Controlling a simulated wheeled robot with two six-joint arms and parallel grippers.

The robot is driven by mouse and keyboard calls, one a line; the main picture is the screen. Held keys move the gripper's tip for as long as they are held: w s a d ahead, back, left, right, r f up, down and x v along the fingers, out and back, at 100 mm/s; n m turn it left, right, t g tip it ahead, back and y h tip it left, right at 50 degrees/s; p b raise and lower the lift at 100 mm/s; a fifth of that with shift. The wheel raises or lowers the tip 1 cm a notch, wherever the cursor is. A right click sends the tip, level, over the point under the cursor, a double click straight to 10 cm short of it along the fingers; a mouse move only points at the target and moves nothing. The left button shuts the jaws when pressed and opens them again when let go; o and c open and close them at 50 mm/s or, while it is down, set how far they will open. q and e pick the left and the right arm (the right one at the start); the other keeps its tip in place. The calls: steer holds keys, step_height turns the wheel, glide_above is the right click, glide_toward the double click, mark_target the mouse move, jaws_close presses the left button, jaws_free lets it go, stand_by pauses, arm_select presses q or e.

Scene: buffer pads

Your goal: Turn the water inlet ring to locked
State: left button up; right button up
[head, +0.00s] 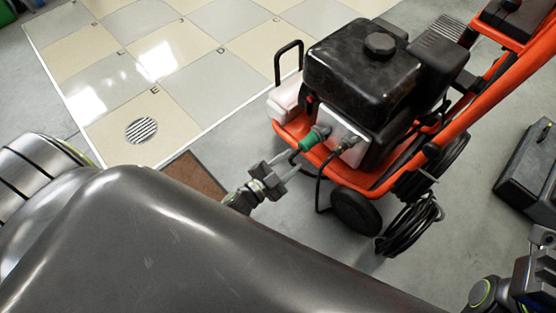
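The pressure washer (362,80) stands on the floor, with an orange frame and a black engine housing. A green ring-like fitting (308,141), which looks like the water inlet ring, is on its near left side, beside a grey round connector (322,131). A short dark piece sticks out of the green fitting toward my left gripper (294,163). That gripper has its two fingers spread, just below and left of the fitting, with no clear contact. Any lock mark on the ring is too small to read. My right gripper (537,268) is partly in view at the lower right corner, its fingers unclear.
A black hose (320,178) hangs from the washer's front, and a coiled black cable (410,225) hangs beside its wheel (355,210). A dark case (528,170) lies at right. A brown mat (195,176) and a floor drain (141,130) are at left. My arm covers the lower left.

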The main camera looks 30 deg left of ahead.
arm_select(q)
steer(key=shift+p+v, duration=0.3)
steer(key=shift+v, duration=1.75)
